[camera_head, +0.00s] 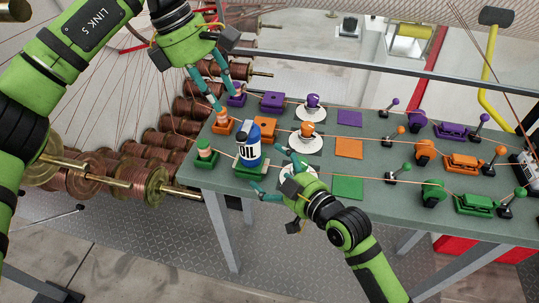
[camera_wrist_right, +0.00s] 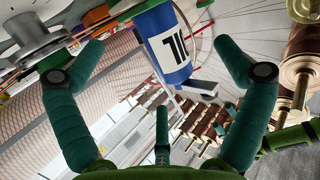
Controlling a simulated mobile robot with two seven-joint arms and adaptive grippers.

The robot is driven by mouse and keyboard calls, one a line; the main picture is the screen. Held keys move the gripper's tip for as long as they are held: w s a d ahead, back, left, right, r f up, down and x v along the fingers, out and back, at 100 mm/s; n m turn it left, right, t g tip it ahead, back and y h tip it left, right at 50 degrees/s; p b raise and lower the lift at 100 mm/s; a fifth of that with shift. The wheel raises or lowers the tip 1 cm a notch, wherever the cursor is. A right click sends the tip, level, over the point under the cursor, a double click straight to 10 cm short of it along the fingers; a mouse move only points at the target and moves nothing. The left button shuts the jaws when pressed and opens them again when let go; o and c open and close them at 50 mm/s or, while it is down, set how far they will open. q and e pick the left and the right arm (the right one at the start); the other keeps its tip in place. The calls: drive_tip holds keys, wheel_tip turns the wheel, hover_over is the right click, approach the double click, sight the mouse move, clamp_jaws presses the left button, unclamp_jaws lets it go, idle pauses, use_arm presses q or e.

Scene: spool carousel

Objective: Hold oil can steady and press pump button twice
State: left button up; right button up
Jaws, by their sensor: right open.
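The oil can (camera_head: 248,145), blue with a white "OIL" label, stands upright on a green block at the left front of the table. In the right wrist view the can (camera_wrist_right: 166,48) lies beyond and between my spread fingers, with clear space around it. A grey piece (camera_wrist_right: 201,88) shows at its top end; I cannot make out the pump button clearly. My right gripper (camera_head: 277,177) is open and empty just right of the can. My left gripper (camera_head: 226,98) is open above the table's back-left corner, beyond the can, its fingertips close to an orange-and-white spool and a purple block.
The green-grey table (camera_head: 330,122) carries orange, purple and green blocks, white discs (camera_head: 305,144) and taut threads. A green block with a small spool (camera_head: 205,155) sits left of the can. Copper spools (camera_head: 85,175) stand beyond the left edge. Small levers line the right side.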

sight(259, 144)
drive_tip(key=shift+w+a+r+m+t, duration=0.2)
drive_tip(key=shift+w+r+m+t, duration=0.15)
drive_tip(key=shift+w+m+t, duration=0.15)
drive_tip(key=shift+w+a+r+m+t, duration=0.15)
drive_tip(key=shift+w+r+m+t, duration=0.2)
drive_tip(key=shift+w+m, duration=0.2)
drive_tip(key=shift+w+a+r+m+t, duration=0.25)
drive_tip(key=shift+w+r+m+t, duration=0.1)
drive_tip(key=shift+t, duration=0.2)
drive_tip(key=x, duration=0.7)
drive_tip(key=c, duration=1.4)
use_arm(q)
clamp_jaws()
